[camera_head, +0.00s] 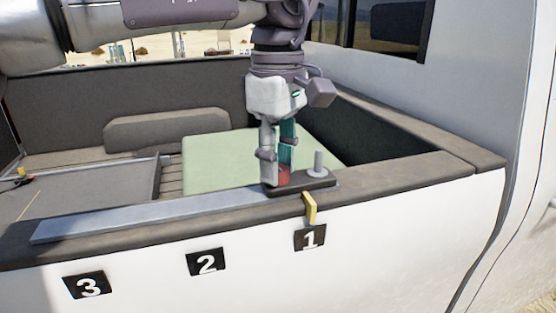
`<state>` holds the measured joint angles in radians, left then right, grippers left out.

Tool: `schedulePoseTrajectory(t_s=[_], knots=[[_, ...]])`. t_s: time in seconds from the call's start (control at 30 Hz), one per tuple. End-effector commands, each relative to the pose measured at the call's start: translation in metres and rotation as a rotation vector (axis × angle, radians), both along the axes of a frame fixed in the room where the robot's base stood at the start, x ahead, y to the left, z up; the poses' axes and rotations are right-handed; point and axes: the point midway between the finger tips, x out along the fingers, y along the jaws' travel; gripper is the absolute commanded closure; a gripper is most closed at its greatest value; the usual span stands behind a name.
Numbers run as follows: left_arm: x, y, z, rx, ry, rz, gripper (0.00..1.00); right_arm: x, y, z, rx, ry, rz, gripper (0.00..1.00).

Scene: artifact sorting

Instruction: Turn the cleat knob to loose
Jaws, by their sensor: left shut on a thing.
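The cleat is a dark base plate (322,182) on the rim of the truck bed, above the label marked 1. It carries a red knob (284,176) on its left and an upright grey post (318,164) on its right. My left gripper (277,178) points straight down over the knob, and its fingers are shut on it. The fingers hide part of the knob. A yellow tab (310,207) hangs over the outer edge just below the plate. I cannot read the knob's setting. My right gripper is not in view.
A flat grey strip (130,217) lies along the rim to the left. Labels 1 (310,237), 2 (206,262) and 3 (87,286) are on the white side panel. Inside the bed are a pale green panel (215,160) and a grey tray (85,185). The cab wall (450,90) rises at right.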

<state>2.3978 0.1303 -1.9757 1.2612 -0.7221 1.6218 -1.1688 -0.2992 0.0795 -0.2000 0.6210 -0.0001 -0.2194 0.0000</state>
Motion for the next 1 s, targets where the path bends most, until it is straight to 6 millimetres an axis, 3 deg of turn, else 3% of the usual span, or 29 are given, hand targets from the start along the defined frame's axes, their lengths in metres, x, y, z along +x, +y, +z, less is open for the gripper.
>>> schedulePoseTrajectory(t_s=[1.0], knots=[[-0.001,0.0,-0.002,0.0,0.003,0.919,1.0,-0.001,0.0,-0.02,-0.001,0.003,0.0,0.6]])
